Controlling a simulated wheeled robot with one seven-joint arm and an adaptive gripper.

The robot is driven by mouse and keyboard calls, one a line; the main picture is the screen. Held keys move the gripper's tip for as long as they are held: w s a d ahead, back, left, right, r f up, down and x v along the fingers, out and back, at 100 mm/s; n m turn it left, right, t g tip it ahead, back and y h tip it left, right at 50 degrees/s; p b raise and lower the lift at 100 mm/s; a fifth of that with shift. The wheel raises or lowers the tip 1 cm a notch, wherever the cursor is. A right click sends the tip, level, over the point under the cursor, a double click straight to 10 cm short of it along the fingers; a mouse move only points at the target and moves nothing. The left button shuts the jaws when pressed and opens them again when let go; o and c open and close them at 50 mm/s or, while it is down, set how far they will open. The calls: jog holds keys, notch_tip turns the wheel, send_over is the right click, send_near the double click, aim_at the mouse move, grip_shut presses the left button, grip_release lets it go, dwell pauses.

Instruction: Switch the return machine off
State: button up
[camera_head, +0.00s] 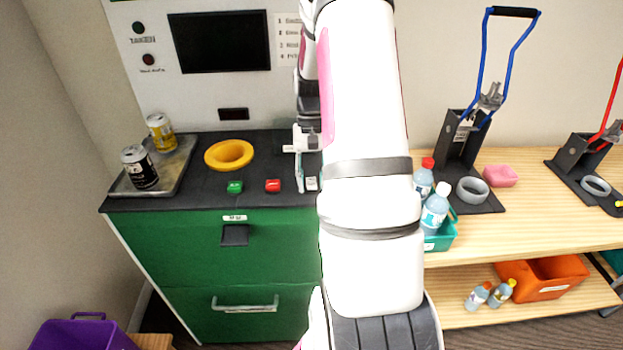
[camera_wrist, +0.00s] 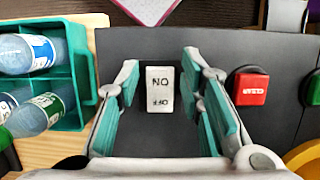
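The return machine (camera_head: 222,262) is a green cabinet with a black top and a white back panel. Its white rocker switch (camera_head: 312,183) sits on the black top, marked ON and OFF; it also shows in the wrist view (camera_wrist: 160,89), with its lettering upside down. I cannot tell which side is pressed. My gripper (camera_head: 301,165) is above the top by the switch, partly hidden by my arm. In the wrist view my gripper (camera_wrist: 160,80) is open and empty, its fingers either side of the switch in the picture. Whether they touch the top is unclear.
A red CLEAR button (camera_head: 273,186), green button (camera_head: 235,187) and yellow ring (camera_head: 229,154) are left of the switch. A metal tray (camera_head: 178,182) holds two cans. A teal crate (camera_head: 441,241) with bottles stands right. The machine's screen (camera_head: 219,42) is dark.

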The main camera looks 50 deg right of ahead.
aim_at(311, 178)
jog(key=shift+r, duration=0.1)
jog(key=v, duration=1.2)
dwell(0.5)
jog(key=a+r+n+t+h, duration=0.1)
jog(key=a+r+n, duration=0.1)
jog(key=a+r, duration=0.55)
jog(key=a+r+n+t+h, duration=0.2)
jog(key=a+r, duration=0.2)
jog(key=a, duration=0.6)
jog(key=s+a+r+n+t, duration=0.1)
jog(key=s+a+n+t, duration=0.1)
jog(key=s+a, duration=0.3)
jog(key=s+a+n+t, duration=0.2)
jog(key=s+a+n, duration=0.2)
jog(key=a, duration=0.7)
jog(key=shift+s+r+t, duration=0.4)
jog(key=shift+s, duration=0.7)
